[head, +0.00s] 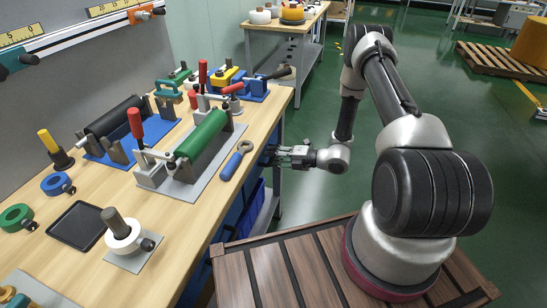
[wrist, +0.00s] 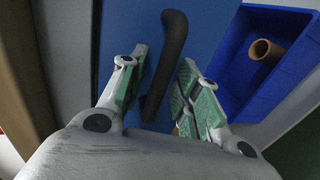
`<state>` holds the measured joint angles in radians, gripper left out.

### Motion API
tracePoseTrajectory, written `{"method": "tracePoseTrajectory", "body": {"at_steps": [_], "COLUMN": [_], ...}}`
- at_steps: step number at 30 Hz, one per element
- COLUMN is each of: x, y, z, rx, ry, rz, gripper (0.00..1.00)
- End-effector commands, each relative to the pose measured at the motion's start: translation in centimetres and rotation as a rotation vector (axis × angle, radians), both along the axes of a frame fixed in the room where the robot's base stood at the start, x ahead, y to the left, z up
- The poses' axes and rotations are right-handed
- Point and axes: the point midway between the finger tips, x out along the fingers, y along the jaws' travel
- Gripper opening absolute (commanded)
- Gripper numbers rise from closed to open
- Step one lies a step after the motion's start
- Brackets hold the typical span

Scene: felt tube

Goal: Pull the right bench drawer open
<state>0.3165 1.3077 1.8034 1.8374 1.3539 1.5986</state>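The blue drawer front (wrist: 120,22) fills the middle of the wrist view and looks closed, though its edges are partly hidden. Its dark curved handle (wrist: 175,40) runs between the two fingers of my gripper (wrist: 163,62). The fingers, with green pads, are open on either side of the handle; a gap shows at least on the right, and contact on the left is unclear. In the head view my gripper (head: 278,156) is at the front side of the workbench (head: 205,225), just below its top near the far end. The handle is hidden there.
A blue bin (wrist: 235,60) with a tan tube (wrist: 264,50) in it is right of the drawer in the wrist view. On the bench, a blue-handled wrench (head: 235,162) and a green roller fixture (head: 203,135) lie near the front edge. Green floor (head: 310,195) is clear beside the bench.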

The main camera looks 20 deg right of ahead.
Motion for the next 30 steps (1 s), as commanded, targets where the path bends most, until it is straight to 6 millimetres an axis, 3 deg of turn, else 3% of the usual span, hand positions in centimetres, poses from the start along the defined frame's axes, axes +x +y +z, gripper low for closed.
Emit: {"method": "tracePoseTrajectory", "body": {"at_steps": [1, 4, 17, 23, 30], "x": [0.0, 0.0, -0.5, -2.2, -5.7], "y": [0.0, 0.0, -0.8, -3.5, -8.7], "z": [0.0, 0.0, 0.0, 0.0, 0.0], "rx": [0.000, 0.000, -0.001, 0.001, 0.000], "ry": [0.000, 0.000, 0.001, 0.001, 0.001], "rz": [0.000, 0.000, 0.000, -0.003, -0.005], "gripper": [0.19, 0.01, 0.00, 0.00, 0.00]}}
